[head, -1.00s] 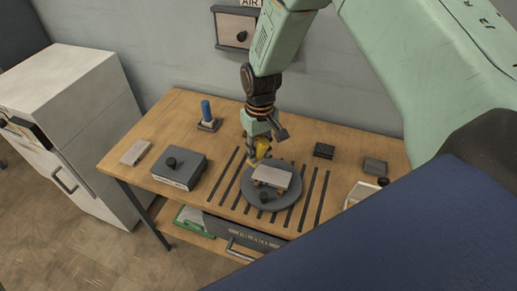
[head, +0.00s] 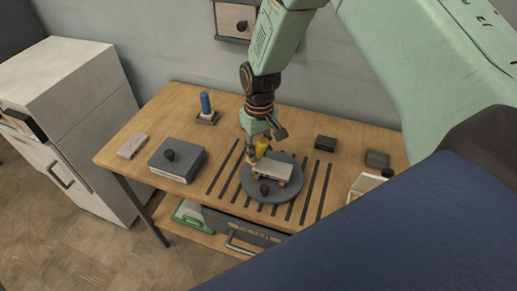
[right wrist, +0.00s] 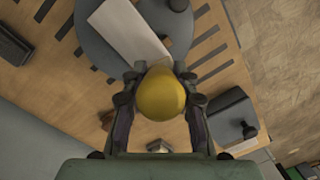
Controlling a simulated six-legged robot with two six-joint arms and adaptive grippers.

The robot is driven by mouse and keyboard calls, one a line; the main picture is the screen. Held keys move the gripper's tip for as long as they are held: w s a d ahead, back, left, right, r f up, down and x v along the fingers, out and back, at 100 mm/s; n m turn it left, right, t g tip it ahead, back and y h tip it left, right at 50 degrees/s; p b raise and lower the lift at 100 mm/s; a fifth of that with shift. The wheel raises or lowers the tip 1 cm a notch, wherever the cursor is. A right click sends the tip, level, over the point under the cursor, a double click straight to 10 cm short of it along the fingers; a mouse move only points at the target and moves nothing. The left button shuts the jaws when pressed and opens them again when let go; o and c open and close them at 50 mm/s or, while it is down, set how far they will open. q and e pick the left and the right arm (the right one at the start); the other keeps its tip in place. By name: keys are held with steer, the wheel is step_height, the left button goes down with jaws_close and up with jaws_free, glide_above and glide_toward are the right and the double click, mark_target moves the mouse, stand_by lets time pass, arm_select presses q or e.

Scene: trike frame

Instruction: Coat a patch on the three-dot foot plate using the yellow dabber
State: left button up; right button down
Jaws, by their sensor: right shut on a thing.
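My right gripper (head: 254,150) is shut on the yellow dabber (head: 262,146), which stands out in the right wrist view (right wrist: 162,96) between the two fingers. The dabber is just above or at the back-left edge of a pale metal plate (head: 272,170); I cannot tell whether it touches. The plate lies on a round grey turntable (head: 284,193) with a dark knob. The plate also shows in the right wrist view (right wrist: 125,30), beyond the dabber. No dots can be made out on the plate. My left gripper is not in view.
The wooden table (head: 150,120) has dark slots around the turntable. A blue-handled tool (head: 205,103) stands in a holder at the back left. A grey box with a black knob (head: 177,162) and a pale block (head: 131,146) are left; small dark blocks (head: 326,143) are right.

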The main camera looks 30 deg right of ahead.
steer(key=shift+d+f, duration=0.15)
steer(key=shift+f, duration=0.2)
steer(key=shift+f+b, duration=0.25)
steer(key=shift+b, duration=0.1)
steer(key=shift+s, duration=0.1)
